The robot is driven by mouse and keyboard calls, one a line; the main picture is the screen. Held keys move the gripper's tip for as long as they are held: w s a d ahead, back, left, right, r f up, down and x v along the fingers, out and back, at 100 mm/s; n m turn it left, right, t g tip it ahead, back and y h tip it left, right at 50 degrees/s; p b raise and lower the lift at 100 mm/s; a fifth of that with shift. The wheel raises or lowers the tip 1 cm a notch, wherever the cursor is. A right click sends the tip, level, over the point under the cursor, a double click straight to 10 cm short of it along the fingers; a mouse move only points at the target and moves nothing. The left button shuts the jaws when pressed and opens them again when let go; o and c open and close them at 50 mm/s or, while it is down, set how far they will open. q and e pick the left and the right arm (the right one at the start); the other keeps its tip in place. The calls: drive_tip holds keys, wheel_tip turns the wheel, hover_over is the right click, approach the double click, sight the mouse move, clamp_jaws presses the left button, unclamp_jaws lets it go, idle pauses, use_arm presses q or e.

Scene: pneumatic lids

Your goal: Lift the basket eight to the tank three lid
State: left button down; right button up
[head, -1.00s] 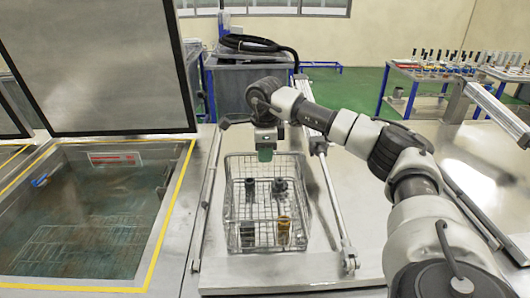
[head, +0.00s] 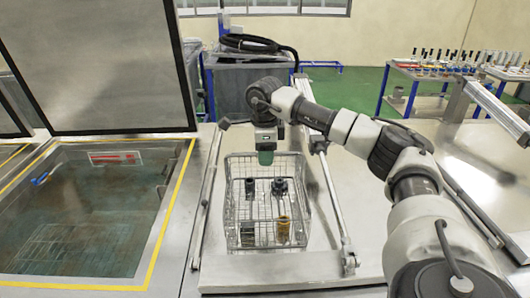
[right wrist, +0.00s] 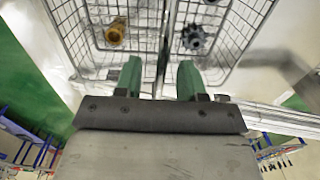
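A wire basket (head: 231,216) stands upright on the metal lid (head: 325,262) in the middle of the head view. It holds dark fittings (head: 280,187) and a brass-coloured part (head: 283,228). My right gripper (head: 265,156) points down at the basket's far rim. In the right wrist view its green fingertips (right wrist: 159,74) are apart, reaching over the basket's edge, with a thin strip of the basket showing in the gap. No firm hold is visible. A brass part (right wrist: 116,32) and a dark fitting (right wrist: 193,38) lie beyond. My left gripper is out of view.
An open tank (head: 80,215) with a yellow-edged rim and raised lid (head: 95,70) is at the left. Metal struts flank the basket. A grey bin with a black hose (head: 250,43) stands behind. Tables with small parts (head: 440,68) are at the back right.

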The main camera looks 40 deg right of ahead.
wheel_tip(320, 180, up, 23)
drive_tip(key=p, duration=1)
drive_tip(key=shift+a+p, duration=0.2)
drive_tip(key=shift+p, duration=0.1)
drive_tip(key=shift+s, duration=0.1)
